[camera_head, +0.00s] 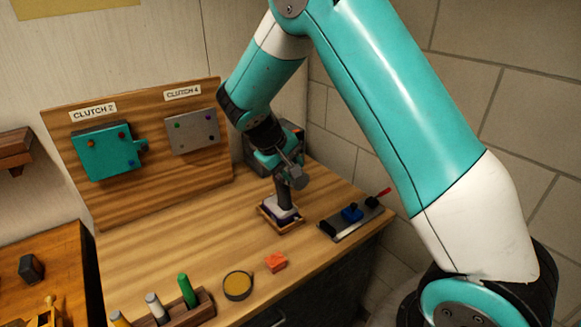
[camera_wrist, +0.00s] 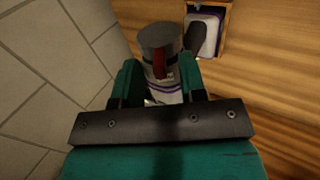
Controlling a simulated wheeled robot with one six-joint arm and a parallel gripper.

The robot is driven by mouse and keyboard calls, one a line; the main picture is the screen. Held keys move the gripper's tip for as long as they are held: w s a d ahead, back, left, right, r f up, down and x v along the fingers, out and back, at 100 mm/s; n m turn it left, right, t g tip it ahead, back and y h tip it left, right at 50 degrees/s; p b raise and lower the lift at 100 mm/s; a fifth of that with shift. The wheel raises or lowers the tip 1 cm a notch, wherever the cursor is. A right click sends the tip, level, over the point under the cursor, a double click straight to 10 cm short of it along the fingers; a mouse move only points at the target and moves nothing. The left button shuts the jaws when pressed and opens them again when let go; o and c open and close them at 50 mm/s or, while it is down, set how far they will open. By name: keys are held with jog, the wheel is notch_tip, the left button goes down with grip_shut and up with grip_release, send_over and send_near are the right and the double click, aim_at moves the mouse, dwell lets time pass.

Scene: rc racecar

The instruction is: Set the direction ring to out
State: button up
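The ring appears to be the part that carries this tab; I cannot read any marking. My gripper (camera_wrist: 160,75) has one teal finger against each side of this round body and looks shut on it. In the head view my gripper (camera_head: 290,172) is above the handle and partly hides the tool.
A dark tray with a blue item (camera_head: 352,213) lies to the right. A red block (camera_head: 276,262), a round yellow-topped dish (camera_head: 238,285) and a rack of colored handles (camera_head: 187,291) are in front. A board with two clutch boxes (camera_head: 192,132) stands behind; a tiled wall is close on the right.

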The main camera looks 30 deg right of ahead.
jog(key=b+v, duration=0.1)
jog(key=v, duration=1.6)
jog(key=shift+r, duration=0.2)
jog(key=shift+a, duration=0.1)
